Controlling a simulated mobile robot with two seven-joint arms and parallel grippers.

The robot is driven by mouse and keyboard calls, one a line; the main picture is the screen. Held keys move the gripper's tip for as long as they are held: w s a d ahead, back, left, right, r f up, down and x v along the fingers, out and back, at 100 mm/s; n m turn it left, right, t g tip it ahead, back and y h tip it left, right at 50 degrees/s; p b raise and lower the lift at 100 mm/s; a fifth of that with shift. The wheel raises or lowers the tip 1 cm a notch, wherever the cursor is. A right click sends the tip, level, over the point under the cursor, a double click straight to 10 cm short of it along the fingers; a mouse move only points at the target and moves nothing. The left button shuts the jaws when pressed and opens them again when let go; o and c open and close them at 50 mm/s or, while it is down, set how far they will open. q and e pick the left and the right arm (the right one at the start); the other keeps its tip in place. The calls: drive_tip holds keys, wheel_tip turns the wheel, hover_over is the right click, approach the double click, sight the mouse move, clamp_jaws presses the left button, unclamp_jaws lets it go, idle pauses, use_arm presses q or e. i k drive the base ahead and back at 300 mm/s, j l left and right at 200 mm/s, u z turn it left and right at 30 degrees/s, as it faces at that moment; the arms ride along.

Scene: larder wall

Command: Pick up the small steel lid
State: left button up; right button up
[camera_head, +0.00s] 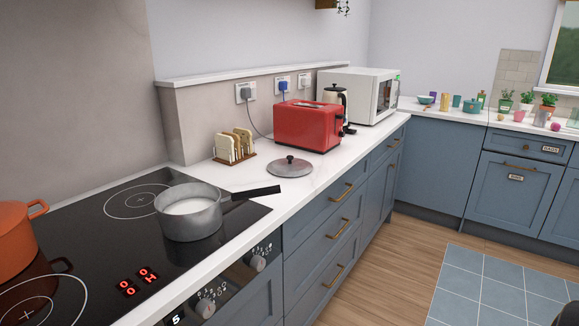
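The small steel lid (290,167) lies flat on the white counter, a round grey disc with a dark knob on top. It sits in front of the red toaster and to the right of the toast rack, clear of the hob's edge. Neither of my grippers shows in the head view.
A steel saucepan (190,212) with white contents stands on the black hob (105,236), its dark handle pointing right towards the lid. An orange pot (14,240) is at far left. The red toaster (307,126), toast rack (234,146) and white microwave (372,94) stand behind.

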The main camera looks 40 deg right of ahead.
sight(290, 166)
drive_tip(key=u, duration=0.25)
drive_tip(key=l+u, duration=0.3)
drive_tip(key=k+l+u, duration=0.1)
drive_tip(key=l+u, duration=0.25)
drive_tip(key=l, duration=0.5)
drive_tip(key=k+l+u, duration=0.15)
drive_tip(key=l, duration=0.25)
drive_tip(key=k+l, duration=0.1)
drive_tip(key=l, duration=0.25)
drive_tip(key=k+l+u, duration=0.15)
drive_tip(key=l, duration=0.55)
